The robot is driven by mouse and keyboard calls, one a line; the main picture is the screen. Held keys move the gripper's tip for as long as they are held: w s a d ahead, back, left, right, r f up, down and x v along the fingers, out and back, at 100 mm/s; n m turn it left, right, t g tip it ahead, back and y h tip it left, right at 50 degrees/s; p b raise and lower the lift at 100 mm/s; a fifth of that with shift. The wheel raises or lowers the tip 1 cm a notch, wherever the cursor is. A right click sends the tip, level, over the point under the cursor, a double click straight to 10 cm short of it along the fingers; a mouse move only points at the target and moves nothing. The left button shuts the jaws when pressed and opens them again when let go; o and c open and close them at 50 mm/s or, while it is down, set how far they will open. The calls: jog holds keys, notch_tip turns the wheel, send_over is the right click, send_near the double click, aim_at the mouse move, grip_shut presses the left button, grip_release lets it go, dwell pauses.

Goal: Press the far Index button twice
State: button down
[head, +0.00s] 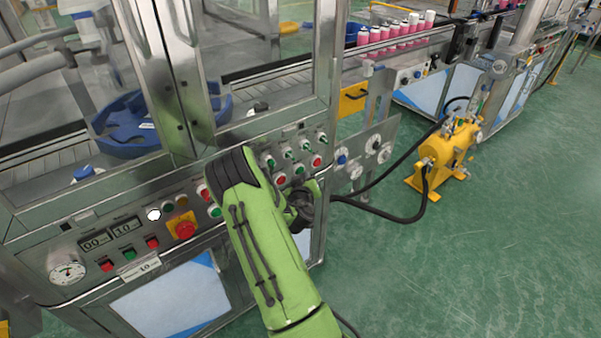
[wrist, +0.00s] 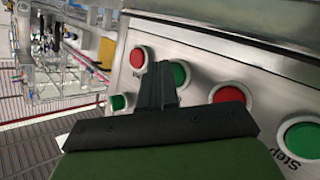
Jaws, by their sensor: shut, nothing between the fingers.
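My gripper (wrist: 160,70) is shut and empty in the wrist view. Its dark fingertips overlap the panel between a red button (wrist: 138,57) and a green button (wrist: 179,73); I cannot tell whether they touch either. Nearer are another red button (wrist: 228,95) and a green button (wrist: 301,138) with a "Step" label beside it. No "Index" label is legible, so I cannot tell which button is the far Index one. In the head view the dark wrist end (head: 302,207) is beside the panel's right end, below a green button (head: 299,169) and a red button (head: 317,160); the fingertips are hidden.
Several switches (head: 288,153) line the panel above the buttons. A red emergency knob (head: 184,229) on a yellow plate is left of my arm. A yellow tank (head: 450,150) with black hoses stands right of the machine. Green floor on the right is mostly open.

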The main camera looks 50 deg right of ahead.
jog(key=shift+w+d, duration=0.1)
jog(key=shift+w, duration=0.35)
dwell(0.6)
jog(key=shift+s, duration=0.1)
jog(key=shift+s+a+b, duration=0.2)
jog(key=shift+s+b, duration=0.2)
jog(key=shift+s, duration=0.4)
jog(key=s, duration=0.2)
jog(key=s+a+b, duration=0.1)
jog(key=s, duration=0.1)
jog(key=shift+s, duration=0.35)
dwell(0.7)
